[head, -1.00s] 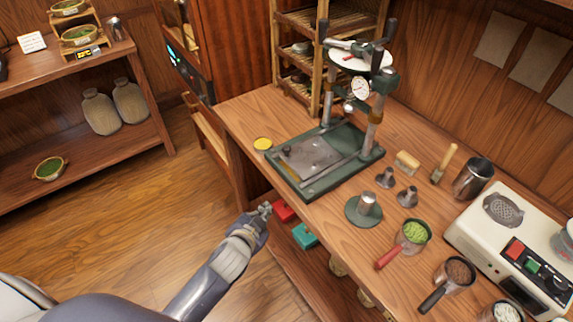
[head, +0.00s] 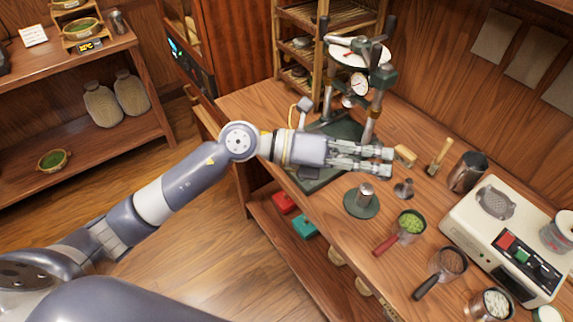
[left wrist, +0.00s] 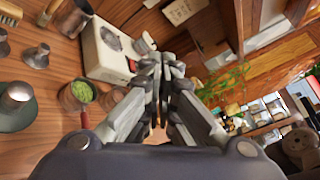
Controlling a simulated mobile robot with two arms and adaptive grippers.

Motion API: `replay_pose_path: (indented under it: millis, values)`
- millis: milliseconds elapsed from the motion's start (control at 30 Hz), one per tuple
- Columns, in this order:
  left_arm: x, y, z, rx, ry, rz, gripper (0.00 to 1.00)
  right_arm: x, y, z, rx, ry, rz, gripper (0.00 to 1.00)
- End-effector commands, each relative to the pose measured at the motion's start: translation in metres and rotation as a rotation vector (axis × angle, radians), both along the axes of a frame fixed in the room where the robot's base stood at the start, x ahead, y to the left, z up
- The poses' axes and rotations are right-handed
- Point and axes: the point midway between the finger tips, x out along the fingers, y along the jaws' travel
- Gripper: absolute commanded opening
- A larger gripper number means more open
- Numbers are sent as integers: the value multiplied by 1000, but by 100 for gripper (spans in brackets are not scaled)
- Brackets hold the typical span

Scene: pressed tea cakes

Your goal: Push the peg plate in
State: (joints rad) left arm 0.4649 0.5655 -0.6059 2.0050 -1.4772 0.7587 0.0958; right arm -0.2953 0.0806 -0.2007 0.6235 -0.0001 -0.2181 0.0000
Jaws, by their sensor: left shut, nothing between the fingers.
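The press (head: 378,80) stands at the back of the table, with a round white plate on top, a dial gauge and a dark green base (head: 318,183). My left arm crosses in front of that base and hides most of it, including the grey plate with a small knob seen there earlier. I cannot tell how that plate sits now. My left gripper (head: 388,162) is shut and empty, above the table by the front right of the base, pointing right. Its fingers also show in the left wrist view (left wrist: 160,68). My right gripper is not in view.
Red and teal boxes lie on the lower shelf.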

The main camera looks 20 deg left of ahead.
Motion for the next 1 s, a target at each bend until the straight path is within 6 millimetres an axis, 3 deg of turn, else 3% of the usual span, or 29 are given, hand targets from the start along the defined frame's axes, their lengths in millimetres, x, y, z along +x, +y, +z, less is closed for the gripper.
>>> replay_pose_path:
  millis: [100, 233, 400, 533, 633, 767, 1000]
  values:
    - [12, 28, -53, 343, -70, -63, 0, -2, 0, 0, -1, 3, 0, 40]
    - [33, 87, -98, 706, -93, -86, 0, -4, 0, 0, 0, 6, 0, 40]
    - [56, 173, -122, 1077, -59, -56, 0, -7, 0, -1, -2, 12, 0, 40]
    - [64, 217, -123, 1239, -22, -26, 0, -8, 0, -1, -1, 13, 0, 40]
    - [67, 233, -123, 1296, -5, -14, 0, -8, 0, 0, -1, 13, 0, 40]
    - [68, 236, -132, 1313, 3, -13, 0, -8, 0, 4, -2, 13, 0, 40]
    - [75, 228, -175, 1310, 7, -17, 0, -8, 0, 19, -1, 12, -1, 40]
